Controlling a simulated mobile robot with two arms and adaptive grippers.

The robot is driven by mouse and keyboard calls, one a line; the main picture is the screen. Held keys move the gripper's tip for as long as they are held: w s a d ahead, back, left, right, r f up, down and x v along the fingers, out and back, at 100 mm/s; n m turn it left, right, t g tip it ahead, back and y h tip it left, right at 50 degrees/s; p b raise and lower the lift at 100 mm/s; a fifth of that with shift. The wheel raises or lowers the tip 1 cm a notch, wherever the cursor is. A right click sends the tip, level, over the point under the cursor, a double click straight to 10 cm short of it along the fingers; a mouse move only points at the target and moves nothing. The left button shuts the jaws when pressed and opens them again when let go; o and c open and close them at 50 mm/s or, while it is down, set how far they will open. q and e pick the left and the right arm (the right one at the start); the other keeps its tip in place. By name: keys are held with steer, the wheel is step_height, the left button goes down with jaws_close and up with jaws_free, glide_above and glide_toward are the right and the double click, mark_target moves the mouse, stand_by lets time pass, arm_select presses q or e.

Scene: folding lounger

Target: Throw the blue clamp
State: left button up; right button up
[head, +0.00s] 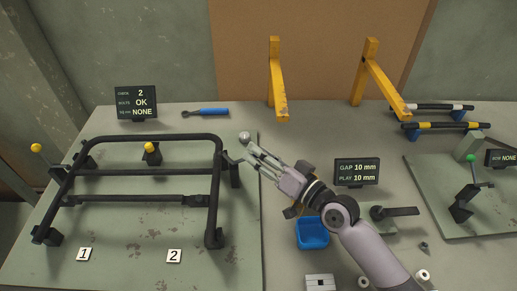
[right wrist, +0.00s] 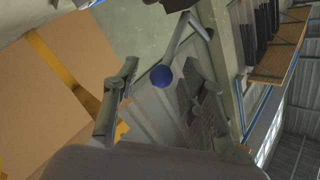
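In the head view a clamp (head: 233,172) stands at the right side of the black tube frame (head: 140,172). A ball knob (head: 244,137) beside my right gripper's tips looks grey there. In the right wrist view a blue ball knob (right wrist: 161,76) shows in front of the gripper, which suggests it is the blue clamp's knob. My right gripper (head: 248,154) has its fingers apart and points at the knob. I cannot tell whether a finger touches it. My left gripper is not in view.
Two yellow-knobbed clamps (head: 152,148) (head: 37,148) stand along the frame. A blue-handled tool (head: 208,112) lies behind it. A blue bin (head: 312,233) and a gap display (head: 357,171) stand near my right arm. Yellow brackets (head: 277,85) rise at the back. A green-knobbed clamp (head: 466,190) is at right.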

steer(key=shift+w+a, duration=0.4)
jaws_close()
stand_by(0.4)
stand_by(0.4)
